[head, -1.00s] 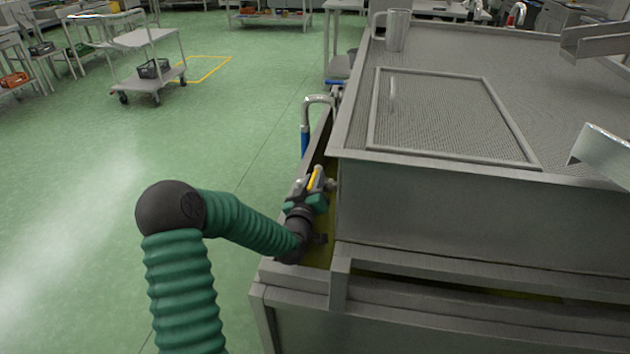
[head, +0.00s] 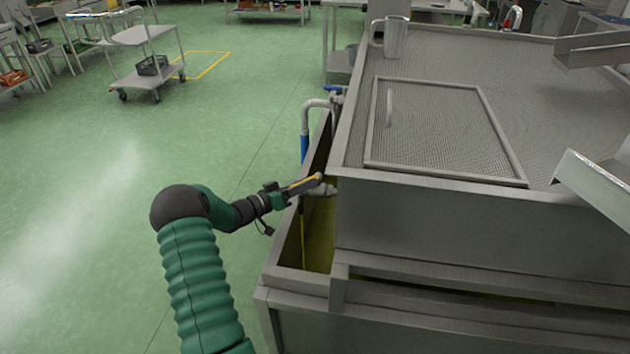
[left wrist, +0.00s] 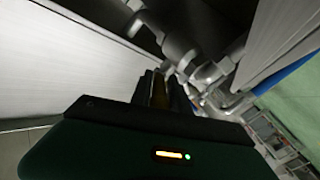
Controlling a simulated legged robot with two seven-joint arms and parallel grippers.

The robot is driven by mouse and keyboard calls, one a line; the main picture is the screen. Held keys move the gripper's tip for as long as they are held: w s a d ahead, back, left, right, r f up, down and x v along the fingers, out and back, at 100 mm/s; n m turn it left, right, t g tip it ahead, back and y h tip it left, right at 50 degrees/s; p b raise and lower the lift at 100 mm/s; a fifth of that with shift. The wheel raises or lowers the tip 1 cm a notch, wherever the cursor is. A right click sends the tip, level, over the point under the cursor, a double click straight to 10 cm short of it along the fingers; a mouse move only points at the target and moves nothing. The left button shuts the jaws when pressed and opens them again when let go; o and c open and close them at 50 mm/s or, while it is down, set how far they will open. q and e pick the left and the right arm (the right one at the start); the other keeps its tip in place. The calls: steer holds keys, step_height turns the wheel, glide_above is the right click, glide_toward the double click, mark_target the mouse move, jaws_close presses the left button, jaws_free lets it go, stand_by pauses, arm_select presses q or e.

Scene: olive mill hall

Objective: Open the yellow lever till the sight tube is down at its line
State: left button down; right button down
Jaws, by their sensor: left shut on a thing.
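The yellow lever (head: 306,182) is on a valve (head: 326,190) at the near left of the grey tank (head: 430,215). My left gripper (head: 296,188) is shut on the yellow lever, reaching it from the left. In the left wrist view the yellowish lever (left wrist: 158,92) shows between the dark fingers, with metal pipe fittings beyond. A thin yellow streak (head: 302,238), which looks like a stream, hangs below the lever over the trough. I cannot make out the sight tube or its line. My right gripper is not in view.
A trough (head: 282,254) with yellow-green liquid (head: 320,240) runs along the tank's left side. A bent pipe with a blue part (head: 305,146) and a blue lever (head: 335,89) stand farther back. A steel jug (head: 395,38) is on the mesh top.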

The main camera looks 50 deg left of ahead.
arm_select(q)
steer(key=shift+a+m+g+h, duration=0.15)
steer(key=shift+a+m+h, duration=0.15)
steer(key=shift+m+h, duration=0.35)
steer(key=shift+a+m+g+h, duration=0.15)
steer(key=shift+a+m+h, duration=0.15)
steer(key=shift+h, duration=0.65)
steer(key=shift+w+m+h, duration=0.1)
steer(key=shift+m+h, duration=0.15)
steer(key=shift+h, duration=0.05)
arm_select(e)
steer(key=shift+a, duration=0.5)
arm_select(q)
steer(key=c, duration=1.3)
jaws_free()
steer(key=shift+a, duration=0.1)
steer(key=shift+c, duration=0.2)
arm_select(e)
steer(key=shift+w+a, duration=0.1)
